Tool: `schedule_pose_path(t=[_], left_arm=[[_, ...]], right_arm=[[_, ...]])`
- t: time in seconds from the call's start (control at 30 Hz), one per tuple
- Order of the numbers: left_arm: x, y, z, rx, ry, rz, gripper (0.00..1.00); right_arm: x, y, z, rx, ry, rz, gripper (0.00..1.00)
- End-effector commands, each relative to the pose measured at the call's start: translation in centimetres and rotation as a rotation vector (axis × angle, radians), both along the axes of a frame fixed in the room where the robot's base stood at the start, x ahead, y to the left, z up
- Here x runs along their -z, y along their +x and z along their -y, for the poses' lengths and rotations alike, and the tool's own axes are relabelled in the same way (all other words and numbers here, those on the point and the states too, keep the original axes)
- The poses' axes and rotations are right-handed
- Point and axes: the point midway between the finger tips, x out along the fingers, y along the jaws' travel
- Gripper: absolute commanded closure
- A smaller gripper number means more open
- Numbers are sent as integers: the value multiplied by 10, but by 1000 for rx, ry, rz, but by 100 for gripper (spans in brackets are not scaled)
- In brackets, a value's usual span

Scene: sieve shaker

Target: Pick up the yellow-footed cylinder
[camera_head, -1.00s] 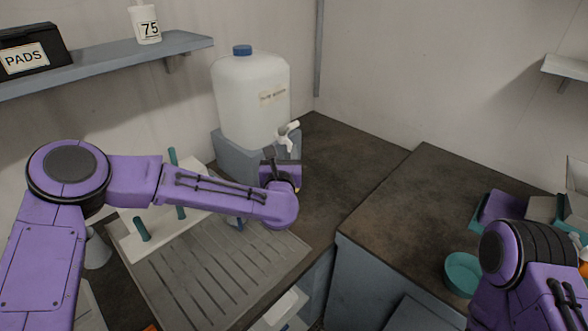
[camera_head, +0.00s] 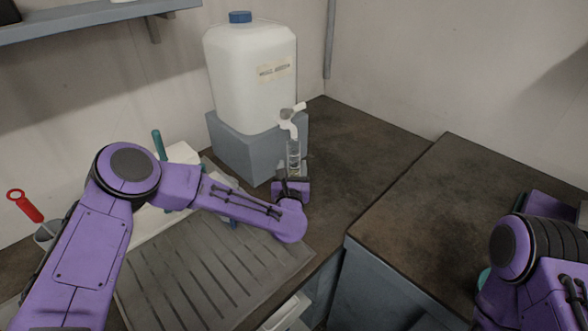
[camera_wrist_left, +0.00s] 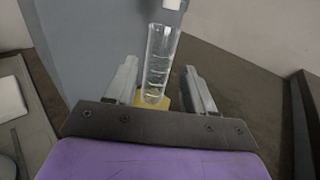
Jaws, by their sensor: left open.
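The clear graduated cylinder (camera_head: 293,157) stands upright on the dark counter under the tap (camera_head: 291,120) of the white container. In the left wrist view the cylinder (camera_wrist_left: 159,62) has a yellow foot (camera_wrist_left: 166,103), partly hidden behind the gripper's body. My left gripper (camera_head: 292,177) is low at the near side of the cylinder. In the wrist view its two fingers (camera_wrist_left: 162,84) are apart, one on each side of the cylinder, with gaps visible; contact is not visible. My right gripper is out of view; only my right arm shows at the right edge.
The white container (camera_head: 250,75) with a blue cap sits on a grey block (camera_head: 244,148) just behind the cylinder. A ridged draining board (camera_head: 205,265) lies left of it, with a white peg rack partly hidden by my left arm. The right counter (camera_head: 440,220) is largely clear.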

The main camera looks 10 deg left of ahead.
Motion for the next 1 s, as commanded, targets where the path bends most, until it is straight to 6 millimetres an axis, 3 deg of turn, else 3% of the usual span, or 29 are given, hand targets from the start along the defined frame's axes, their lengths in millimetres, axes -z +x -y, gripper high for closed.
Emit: schedule_pose_path(t=[0.5, 0.77, 0.93, 1.0], left_arm=[[0, 70, -11, 1, 1, 1, 46], [1, 75, -12, 1, 0, 0, 46], [1, 74, -12, 1, 0, 1, 100], [0, 75, -12, 1, 0, 2, 100]], right_arm=[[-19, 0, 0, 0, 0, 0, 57], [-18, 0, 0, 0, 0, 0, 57], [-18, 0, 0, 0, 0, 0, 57], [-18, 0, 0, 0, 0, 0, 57]])
